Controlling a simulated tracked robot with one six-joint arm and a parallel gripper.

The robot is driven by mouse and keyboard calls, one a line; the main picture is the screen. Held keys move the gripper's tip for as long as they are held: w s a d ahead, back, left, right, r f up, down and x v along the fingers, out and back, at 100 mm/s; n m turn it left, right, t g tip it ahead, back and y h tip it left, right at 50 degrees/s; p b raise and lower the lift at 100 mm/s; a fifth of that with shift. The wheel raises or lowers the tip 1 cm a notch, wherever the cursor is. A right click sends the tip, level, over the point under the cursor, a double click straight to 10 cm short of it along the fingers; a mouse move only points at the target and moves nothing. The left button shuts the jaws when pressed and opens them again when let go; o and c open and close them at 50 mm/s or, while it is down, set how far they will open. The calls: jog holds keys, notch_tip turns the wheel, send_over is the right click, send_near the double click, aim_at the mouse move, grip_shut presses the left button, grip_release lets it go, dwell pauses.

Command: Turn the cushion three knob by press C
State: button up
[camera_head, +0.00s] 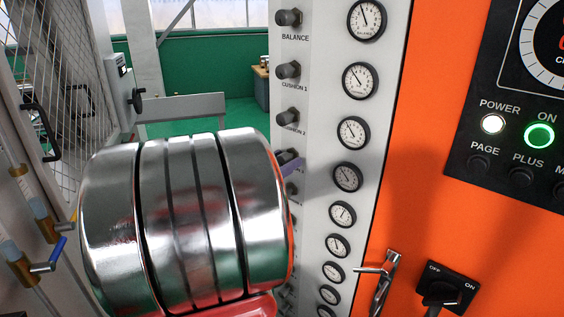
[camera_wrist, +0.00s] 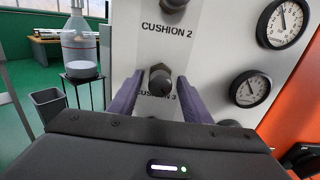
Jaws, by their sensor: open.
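The cushion three knob (camera_wrist: 159,80) is a dark round knob on the pale panel, with the CUSHION 3 label just below it in the wrist view. My gripper (camera_wrist: 160,90) is open, with one purple finger on each side of the knob. Gaps show between the fingers and the knob, and I see no contact.
The cushion 2 knob (camera_head: 287,116) and cushion 1 knob (camera_head: 288,70) sit above in the same column. A column of gauges (camera_head: 353,132) runs to the right. An orange panel (camera_head: 430,170) with a switch (camera_head: 446,287) lies further right. A grey bin (camera_wrist: 50,104) stands at the left.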

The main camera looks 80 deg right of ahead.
jog(key=c, duration=1)
jog(key=shift+c, duration=0.2)
jog(key=shift+m, duration=0.4)
jog(key=o, duration=1)
jog(key=shift+o, duration=0.2)
jog(key=shift+w+a, duration=0.1)
jog(key=v, duration=1.3)
jog(key=shift+w+a, duration=0.2)
jog(key=shift+a, duration=0.05)
dwell(1.0)
